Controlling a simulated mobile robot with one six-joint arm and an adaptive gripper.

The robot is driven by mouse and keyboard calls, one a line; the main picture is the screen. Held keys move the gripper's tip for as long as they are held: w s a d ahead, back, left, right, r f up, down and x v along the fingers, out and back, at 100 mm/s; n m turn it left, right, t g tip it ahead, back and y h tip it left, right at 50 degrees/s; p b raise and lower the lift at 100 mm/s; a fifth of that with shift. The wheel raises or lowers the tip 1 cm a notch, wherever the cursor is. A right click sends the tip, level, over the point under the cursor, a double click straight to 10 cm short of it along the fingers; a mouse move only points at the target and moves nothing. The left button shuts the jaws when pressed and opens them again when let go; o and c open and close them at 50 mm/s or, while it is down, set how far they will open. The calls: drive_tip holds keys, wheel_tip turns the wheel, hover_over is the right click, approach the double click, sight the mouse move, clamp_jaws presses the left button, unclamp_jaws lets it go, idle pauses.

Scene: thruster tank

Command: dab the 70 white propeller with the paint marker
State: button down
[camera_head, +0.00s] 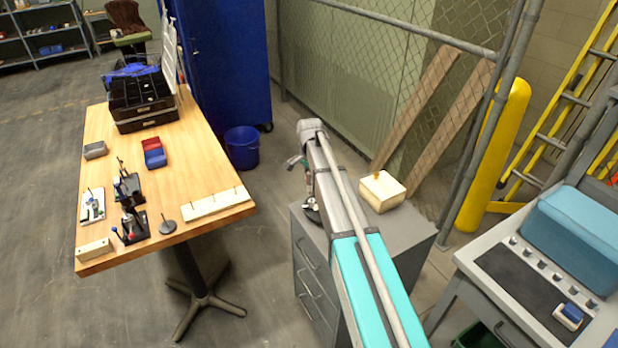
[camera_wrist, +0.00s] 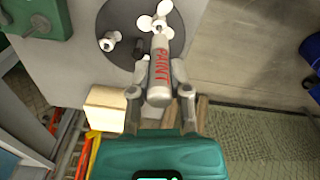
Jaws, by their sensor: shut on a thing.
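My gripper (camera_wrist: 159,93) is shut on a grey paint marker (camera_wrist: 160,72) with red "PAINT" lettering. The marker points up the wrist view, over a dark round disc (camera_wrist: 97,20). A larger white propeller (camera_wrist: 158,20) lies on the disc by the marker's far end; I cannot tell if they touch. A smaller whitish propeller (camera_wrist: 109,41) is to its left, and a small dark piece (camera_wrist: 140,48) sits between them. No size number is readable. In the head view my gripper (camera_head: 311,178) is above the grey cabinet, and my arm hides much of the disc.
A cream block (camera_head: 382,192) stands on the grey cabinet (camera_head: 415,228), right of my arm. A wooden table (camera_head: 195,165) with tools is at left, a blue bin (camera_head: 242,147) behind. A mesh fence (camera_head: 370,65) stands behind the cabinet; a bench with a teal case (camera_head: 575,238) is at right.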

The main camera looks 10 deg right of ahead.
sight(310, 190)
drive_tip(key=shift+f+b, duration=1)
drive_tip(key=shift+f, duration=0.2)
drive_tip(key=shift+f+b, duration=0.6)
idle(3.5)
drive_tip(key=shift+r, duration=0.1)
drive_tip(key=shift+r+p, duration=2.4)
drive_tip(key=shift+p, duration=0.15)
